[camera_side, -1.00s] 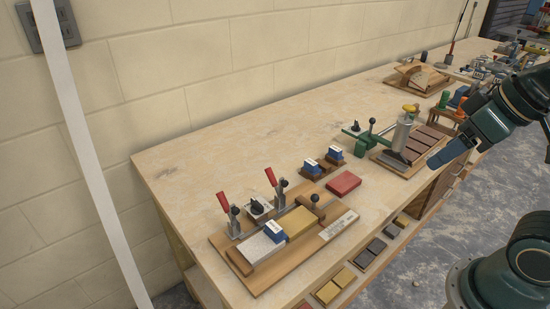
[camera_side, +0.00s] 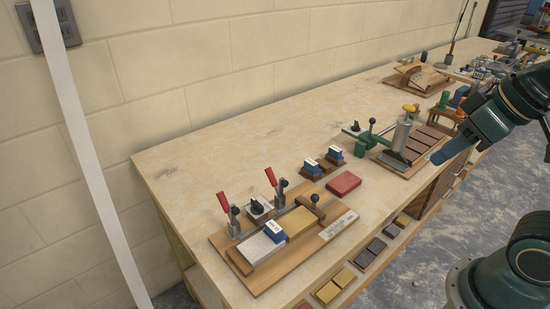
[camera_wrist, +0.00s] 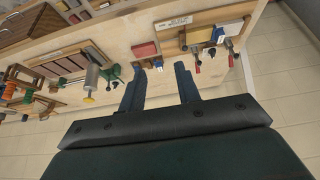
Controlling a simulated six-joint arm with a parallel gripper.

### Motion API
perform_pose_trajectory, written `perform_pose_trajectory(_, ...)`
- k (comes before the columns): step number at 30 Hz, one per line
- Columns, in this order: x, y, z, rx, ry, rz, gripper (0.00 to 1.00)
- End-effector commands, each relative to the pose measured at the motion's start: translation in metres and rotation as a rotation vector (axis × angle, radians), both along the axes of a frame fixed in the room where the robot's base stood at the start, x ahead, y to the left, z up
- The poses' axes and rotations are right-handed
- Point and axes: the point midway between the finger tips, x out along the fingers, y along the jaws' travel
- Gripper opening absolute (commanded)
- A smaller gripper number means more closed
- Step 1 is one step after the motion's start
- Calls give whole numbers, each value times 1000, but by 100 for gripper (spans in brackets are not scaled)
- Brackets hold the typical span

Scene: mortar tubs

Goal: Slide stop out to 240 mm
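The stop (camera_side: 316,206) is a wooden block with a black ball knob at the right end of a wooden fixture board (camera_side: 258,280). A white scale plate (camera_side: 338,225) lies along the board's front right; its numbers are too small to read.
Two red-handled clamps (camera_side: 223,201) stand upright along the fixture's back. A red block (camera_side: 343,184) and two blue blocks on wooden holders (camera_side: 318,172) lie beyond it. A green device with a grey cylinder (camera_side: 402,133) stands nearer my gripper. The bench's left back is clear.

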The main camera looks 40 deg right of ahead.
Motion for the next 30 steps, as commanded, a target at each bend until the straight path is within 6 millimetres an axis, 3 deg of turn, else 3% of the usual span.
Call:
perform_pose_trajectory(11, 30, 2, 6, 4, 81, -26, 27)
perform_pose_trajectory(20, 78, 12, 6, -4, 193, -70, 27)
perform_pose_trajectory(30, 134, 33, -11, -34, 313, -123, 27)
